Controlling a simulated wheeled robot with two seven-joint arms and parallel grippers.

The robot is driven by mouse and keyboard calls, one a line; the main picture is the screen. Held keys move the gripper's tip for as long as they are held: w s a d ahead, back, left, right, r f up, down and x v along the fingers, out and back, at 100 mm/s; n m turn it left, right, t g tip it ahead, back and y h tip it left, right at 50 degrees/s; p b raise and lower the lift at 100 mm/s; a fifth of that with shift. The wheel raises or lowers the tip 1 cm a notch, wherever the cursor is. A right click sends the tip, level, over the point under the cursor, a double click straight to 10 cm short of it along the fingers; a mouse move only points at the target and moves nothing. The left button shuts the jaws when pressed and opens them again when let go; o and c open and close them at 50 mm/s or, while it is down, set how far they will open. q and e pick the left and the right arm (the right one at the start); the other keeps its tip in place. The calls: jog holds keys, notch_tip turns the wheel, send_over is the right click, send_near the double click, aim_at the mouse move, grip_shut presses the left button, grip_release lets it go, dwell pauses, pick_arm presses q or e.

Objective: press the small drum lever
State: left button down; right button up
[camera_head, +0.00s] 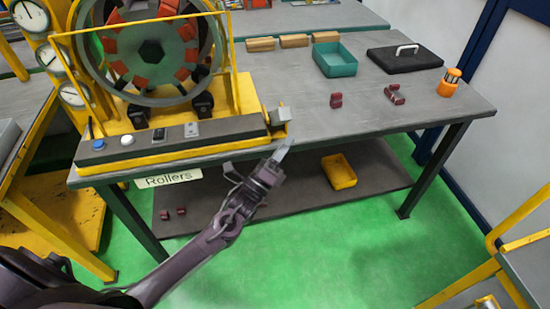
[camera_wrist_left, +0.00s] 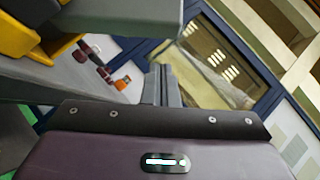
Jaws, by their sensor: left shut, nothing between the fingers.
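The winding machine's round drum (camera_head: 150,52) stands in a yellow frame on the table. A small grey block on a yellow mount, apparently the small drum lever (camera_head: 279,114), sits at the right end of its base. My left gripper (camera_head: 281,151) is shut and empty, just below and in front of that block, near the table's front edge. I see a gap between them in the head view. In the left wrist view the closed fingers (camera_wrist_left: 161,84) point ahead, and a large grey part (camera_wrist_left: 130,17) beside yellow pieces fills the top left; I cannot tell for certain whether it is the lever.
The control strip (camera_head: 175,139) with buttons runs along the machine's front. Right of it the tabletop (camera_head: 300,85) has free room. Dark red rollers (camera_head: 336,100), an orange holder (camera_head: 449,84), a teal bin (camera_head: 335,60) and a black case (camera_head: 404,58) stand farther right.

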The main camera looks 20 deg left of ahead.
aim_at(278, 111)
pick_arm(q)
jog(key=shift+w+a+r+p, duration=0.2)
jog(key=shift+w+a+r, duration=0.2)
jog(key=shift+r, duration=0.15)
jog(key=shift+w+a+r+p, duration=0.2)
jog(key=shift+w+a+r, duration=0.1)
jog(key=shift+w+r, duration=0.15)
